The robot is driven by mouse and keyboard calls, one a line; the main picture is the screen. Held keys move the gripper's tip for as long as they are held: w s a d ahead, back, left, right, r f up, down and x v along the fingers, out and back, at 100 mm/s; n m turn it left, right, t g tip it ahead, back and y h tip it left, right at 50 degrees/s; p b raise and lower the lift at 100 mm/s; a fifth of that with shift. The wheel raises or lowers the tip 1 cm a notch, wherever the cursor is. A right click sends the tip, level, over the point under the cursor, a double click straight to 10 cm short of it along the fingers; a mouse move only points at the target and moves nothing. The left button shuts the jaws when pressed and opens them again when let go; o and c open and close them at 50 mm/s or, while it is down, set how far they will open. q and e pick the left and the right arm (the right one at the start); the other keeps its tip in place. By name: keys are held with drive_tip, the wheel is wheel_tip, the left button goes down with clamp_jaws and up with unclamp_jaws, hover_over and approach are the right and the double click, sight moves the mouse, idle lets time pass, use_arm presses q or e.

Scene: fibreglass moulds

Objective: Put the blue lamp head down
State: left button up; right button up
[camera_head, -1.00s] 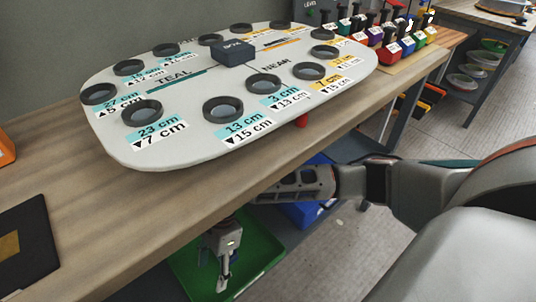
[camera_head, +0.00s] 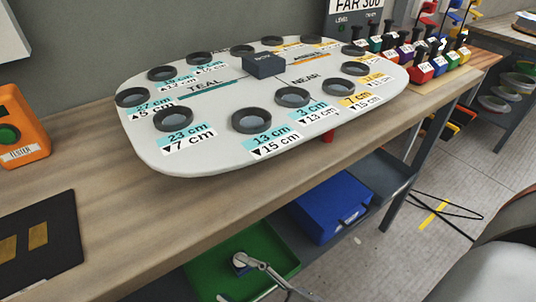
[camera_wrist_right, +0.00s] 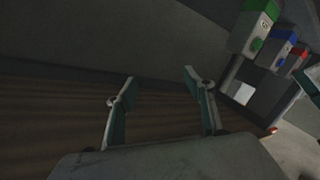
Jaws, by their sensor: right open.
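My right gripper (camera_wrist_right: 158,76) shows in the right wrist view with its two fingers wide apart and nothing between them. In the head view a pale jointed link (camera_head: 264,268) enters from the bottom edge over a green tray; it looks like part of this gripper. A blue block (camera_head: 438,66) stands in the row of coloured blocks at the right end of the table, and a blue one (camera_wrist_right: 283,38) also shows in the wrist view, between green and red. I cannot tell which is the lamp head. My left gripper is not in view.
The pale board (camera_head: 200,85) with dark rings and a dark box (camera_head: 264,65) lies on the wooden table (camera_head: 110,215). An orange tester (camera_head: 20,130) and a black mat (camera_head: 40,245) are at left. Below are a green tray (camera_head: 205,275) and a blue bin (camera_head: 325,210).

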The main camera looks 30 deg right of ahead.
drive_tip(key=s+d+f+m+g+h, duration=0.3)
drive_tip(key=s+d+f+m, duration=0.3)
drive_tip(key=s+f, duration=0.2)
drive_tip(key=shift+s+f+g, duration=0.25)
drive_tip(key=shift+f+g, duration=0.2)
drive_tip(key=shift+g, duration=0.15)
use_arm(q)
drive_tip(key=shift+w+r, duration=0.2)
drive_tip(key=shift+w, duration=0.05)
